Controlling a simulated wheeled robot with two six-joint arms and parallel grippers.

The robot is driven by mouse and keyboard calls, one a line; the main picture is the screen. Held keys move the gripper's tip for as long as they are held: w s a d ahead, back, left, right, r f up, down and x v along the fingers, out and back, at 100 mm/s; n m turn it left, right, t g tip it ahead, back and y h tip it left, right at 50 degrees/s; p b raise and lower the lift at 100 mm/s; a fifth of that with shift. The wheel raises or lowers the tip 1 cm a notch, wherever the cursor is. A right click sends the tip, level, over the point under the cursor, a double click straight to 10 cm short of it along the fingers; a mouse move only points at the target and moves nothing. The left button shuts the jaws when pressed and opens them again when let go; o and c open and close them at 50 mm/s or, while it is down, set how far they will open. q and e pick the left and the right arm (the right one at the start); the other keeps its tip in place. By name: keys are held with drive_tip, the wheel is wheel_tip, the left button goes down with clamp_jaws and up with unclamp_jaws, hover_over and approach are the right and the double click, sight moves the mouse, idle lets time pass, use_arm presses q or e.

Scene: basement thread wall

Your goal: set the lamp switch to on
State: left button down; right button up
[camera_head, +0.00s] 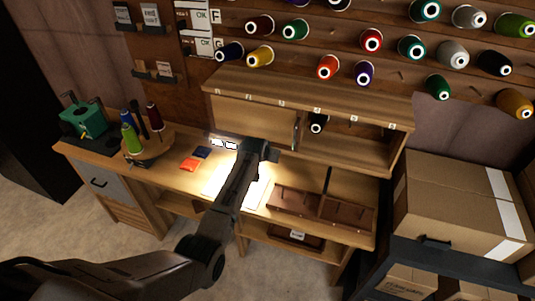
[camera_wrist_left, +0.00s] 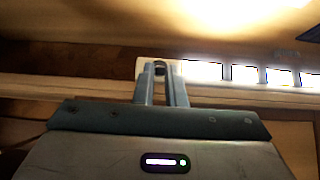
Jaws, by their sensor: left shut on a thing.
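The lamp is a strip under the shelf cabinet, with bright lit segments (camera_head: 224,144) in the head view. The same lit segments show in the left wrist view (camera_wrist_left: 200,71), in a row to the right of my fingers. The lamp switch (camera_wrist_left: 160,66) looks like a small dark knob on a pale plate, at the left end of this row. My left gripper (camera_wrist_left: 161,75) is shut on it, with one finger on each side. In the head view my left gripper (camera_head: 262,151) is at the cabinet's lower edge and hides the switch. My right gripper is not in view.
Strong light falls on the desk (camera_head: 135,178) below the lamp. The wooden shelf cabinet (camera_head: 310,95) is above my gripper. A spool stand (camera_head: 150,150), orange and blue patches and a brown divided tray (camera_head: 345,212) are on the desk. Cardboard boxes (camera_head: 450,200) stand at right.

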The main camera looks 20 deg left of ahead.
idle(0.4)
use_arm(q)
drive_tip(key=c, duration=1.5)
unclamp_jaws()
drive_tip(key=shift+b+v, duration=1.4)
drive_tip(key=shift+v, duration=3.95)
drive_tip(key=shift+w, duration=0.1)
